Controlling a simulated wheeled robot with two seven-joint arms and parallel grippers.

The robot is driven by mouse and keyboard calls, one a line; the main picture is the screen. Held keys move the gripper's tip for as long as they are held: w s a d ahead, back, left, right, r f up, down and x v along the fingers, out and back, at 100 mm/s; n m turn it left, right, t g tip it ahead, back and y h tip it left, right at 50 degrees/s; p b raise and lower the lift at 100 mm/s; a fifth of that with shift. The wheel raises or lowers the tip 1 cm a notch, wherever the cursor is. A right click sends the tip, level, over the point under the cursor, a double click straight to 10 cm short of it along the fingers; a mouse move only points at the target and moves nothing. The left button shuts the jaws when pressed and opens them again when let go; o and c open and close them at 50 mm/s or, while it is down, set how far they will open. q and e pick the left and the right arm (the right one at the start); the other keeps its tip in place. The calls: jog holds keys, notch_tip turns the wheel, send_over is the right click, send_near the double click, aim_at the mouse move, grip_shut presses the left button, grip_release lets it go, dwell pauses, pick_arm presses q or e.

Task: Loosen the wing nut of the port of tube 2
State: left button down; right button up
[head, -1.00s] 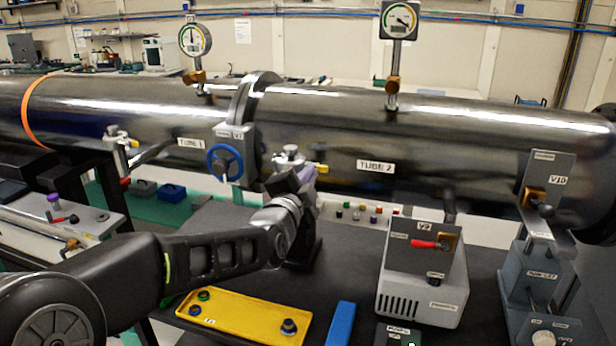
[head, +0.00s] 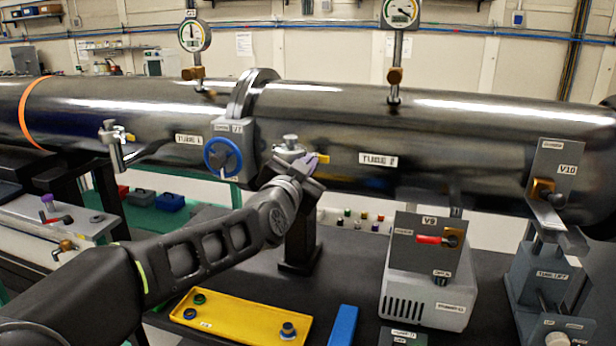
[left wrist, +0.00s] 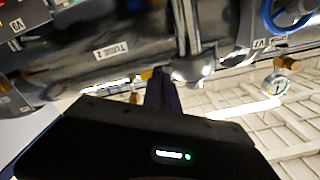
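Tube 2 (head: 470,165) is the large shiny steel cylinder right of the flange; its label also shows in the left wrist view (left wrist: 112,50). Its port (head: 290,146) is a small metal fitting low on the near side, beside a yellow wing nut (head: 322,158). My left gripper (head: 308,175) is at the port, its fingertips just below and beside the wing nut. In the left wrist view its dark finger (left wrist: 160,92) ends next to the metal port (left wrist: 192,66). The wing nut is mostly hidden there, so I cannot tell whether the fingers touch it. My right gripper is out of view.
Left of the port is the blue handwheel (head: 223,157) of valve V7. Tube 1's port (head: 116,140) is further left. Below are a yellow tray (head: 245,322), a blue block (head: 343,325) and the V9 box (head: 428,285). Gauges stand on top of the tubes.

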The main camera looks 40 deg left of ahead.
pick_arm(q)
jog(key=n+b, duration=0.2)
jog(key=n, duration=0.2)
dwell(0.4)
jog(key=c, duration=1.6)
grip_release()
jog(key=shift+c, duration=0.2)
jog(key=shift+a+r, duration=0.1)
